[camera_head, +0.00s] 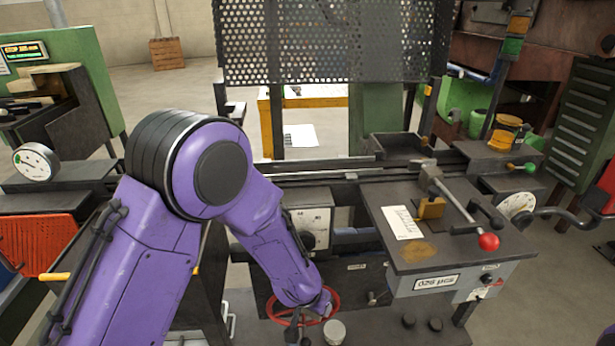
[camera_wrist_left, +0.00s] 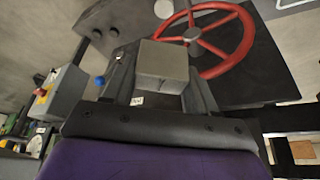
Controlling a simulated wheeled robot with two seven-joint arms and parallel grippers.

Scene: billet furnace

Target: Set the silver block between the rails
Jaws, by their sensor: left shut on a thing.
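The silver block (camera_wrist_left: 162,62) is a plain grey box in the left wrist view. My left gripper (camera_wrist_left: 163,82) is shut on it, with one dark finger on each side. In the head view my purple left arm reaches down to the front of the machine, and the left gripper (camera_head: 303,330) is partly seen at the bottom edge, by the red handwheel (camera_head: 330,304). I cannot make out the block there. Long dark rails (camera_head: 300,172) run across the machine bed, partly hidden behind my arm. My right gripper is not in view.
The red handwheel is also behind the block in the left wrist view (camera_wrist_left: 238,58). A round light knob (camera_head: 334,331) is near the gripper. A grey carriage (camera_head: 455,245) with a red-knobbed lever (camera_head: 488,241) stands to the right. A perforated guard (camera_head: 335,40) rises behind the rails.

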